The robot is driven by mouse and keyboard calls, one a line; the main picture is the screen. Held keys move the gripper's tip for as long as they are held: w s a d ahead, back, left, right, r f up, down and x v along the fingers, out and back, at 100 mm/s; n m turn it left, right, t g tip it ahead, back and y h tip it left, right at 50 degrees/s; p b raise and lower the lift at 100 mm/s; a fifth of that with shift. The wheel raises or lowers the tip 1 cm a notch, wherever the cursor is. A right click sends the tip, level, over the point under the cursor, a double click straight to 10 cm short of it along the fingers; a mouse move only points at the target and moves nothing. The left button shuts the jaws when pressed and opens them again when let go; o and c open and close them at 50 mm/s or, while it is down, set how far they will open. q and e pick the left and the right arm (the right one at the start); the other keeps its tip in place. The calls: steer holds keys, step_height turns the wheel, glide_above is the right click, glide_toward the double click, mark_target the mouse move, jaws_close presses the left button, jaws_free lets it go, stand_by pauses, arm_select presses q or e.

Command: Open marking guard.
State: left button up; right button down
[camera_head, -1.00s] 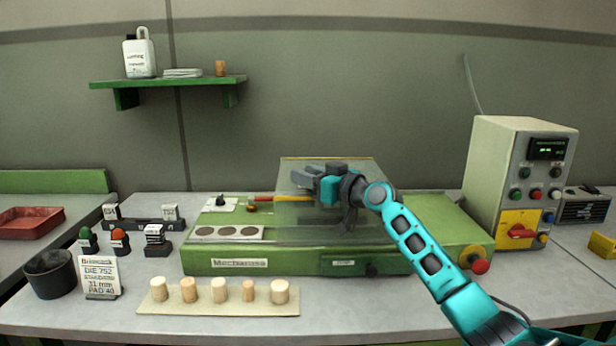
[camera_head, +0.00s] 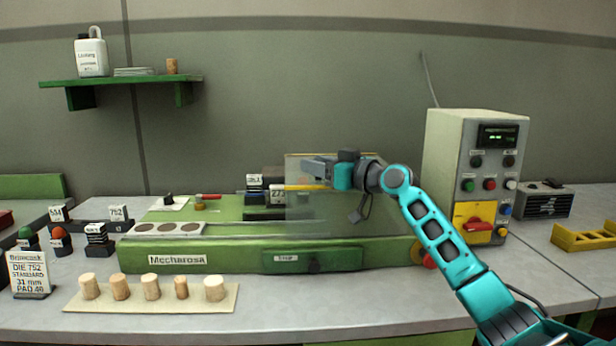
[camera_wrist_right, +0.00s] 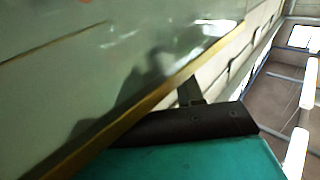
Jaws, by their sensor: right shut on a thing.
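The marking guard (camera_head: 318,216) is a clear panel with a yellow strip, standing over the right-middle part of the green machine (camera_head: 185,256). My right gripper (camera_head: 310,168) is shut on the guard near its top, reaching in from the right. In the right wrist view the guard's clear pane (camera_wrist_right: 130,45) and yellow edge fill the upper left, close to the dark gripper part. The exact contact is hidden. Dark blocks with number tags (camera_head: 255,185) stand just left of the guard. My left gripper is not in view.
A control box (camera_head: 450,160) with a red switch stands right of the machine. A red stop button (camera_head: 430,261) is at the machine's right end. A shelf (camera_head: 130,81) is at upper left.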

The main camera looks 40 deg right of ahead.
steer(key=s+d+b, duration=0.1)
steer(key=d+b, duration=0.1)
steer(key=d, duration=0.1)
steer(key=s+d+b, duration=0.1)
steer(key=shift+s+d+f, duration=0.25)
steer(key=shift+s+d, duration=0.05)
steer(key=shift+s, duration=0.05)
steer(key=s+d+b, duration=0.2)
steer(key=d, duration=0.1)
steer(key=shift+r, duration=0.2)
steer(key=shift+s+d+r, duration=0.1)
steer(key=shift+s+d, duration=0.1)
steer(key=shift+d, duration=0.25)
steer(key=c, duration=1)
jaws_free()
steer(key=shift+o, duration=0.7)
steer(key=shift+s, duration=0.1)
